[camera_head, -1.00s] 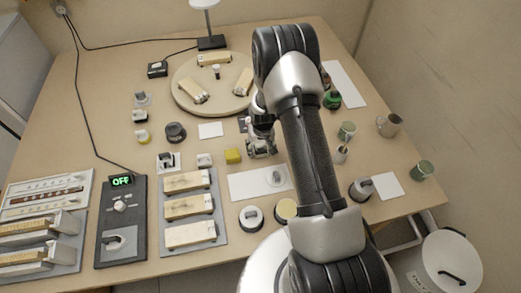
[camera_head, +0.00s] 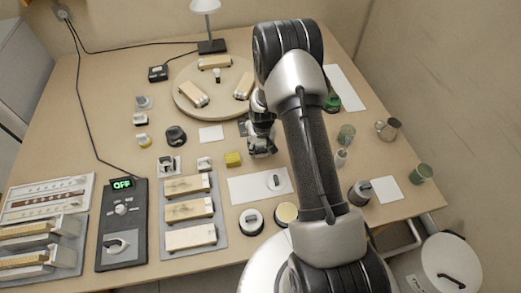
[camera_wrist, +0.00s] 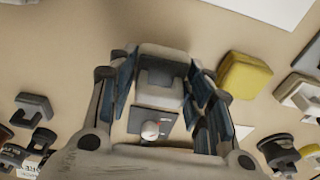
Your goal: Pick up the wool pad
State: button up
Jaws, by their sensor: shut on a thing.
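My gripper (camera_wrist: 160,80) is shut on a pale block with a grey, notched handle, which I take to be the wool pad (camera_wrist: 160,97). The pad sits between the blue-lined fingers in the wrist view, with a finger against each side. In the head view my gripper (camera_head: 262,147) is low over the middle of the bench, to the right of a yellow block (camera_head: 233,159). The pad is mostly hidden there by the fingers and arm. I cannot tell whether it is clear of the bench top.
A dark card with a small white ball-topped piece (camera_wrist: 150,129) lies near the held pad. The yellow block (camera_wrist: 245,75) is close on the right. A white sheet (camera_head: 245,187) with a round piece lies in front. A round turntable (camera_head: 190,105) stands behind.

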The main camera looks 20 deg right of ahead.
aim_at(260, 144)
notch_tip(260, 144, up, 17)
jog(key=p, duration=0.4)
jog(key=o, duration=0.4)
jog(key=shift+c, duration=0.2)
jog(key=c, duration=0.3)
jog(key=shift+c, duration=0.2)
